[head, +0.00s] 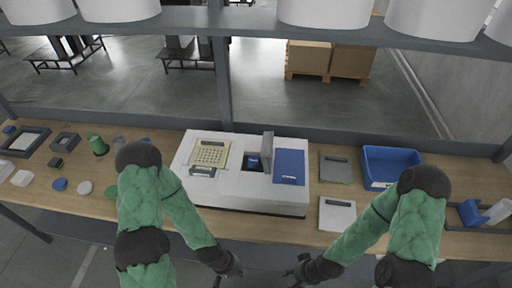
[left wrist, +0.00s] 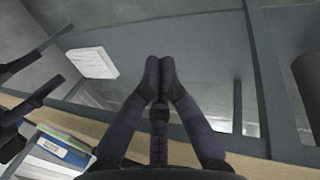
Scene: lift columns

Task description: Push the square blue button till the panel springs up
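A white console (head: 240,188) stands in the middle of the table. A square blue panel (head: 289,167) lies flat on its right part. Left of it, a grey plate (head: 267,147) stands upright beside a dark recess holding a small blue piece (head: 253,161). I cannot tell for sure which blue part is the button. My left gripper (head: 232,270) is low in front of the table, apart from the console; in the left wrist view its fingertips (left wrist: 158,75) meet with nothing between them. My right gripper (head: 294,268) is also in front of the table, fingers apart and empty.
A beige keypad (head: 209,154) and a grey handle (head: 203,171) are on the console's left. A blue bin (head: 391,164) and grey plate (head: 336,169) stand right; small parts and a green cylinder (head: 97,145) lie left. A shelf beam (head: 280,25) crosses above.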

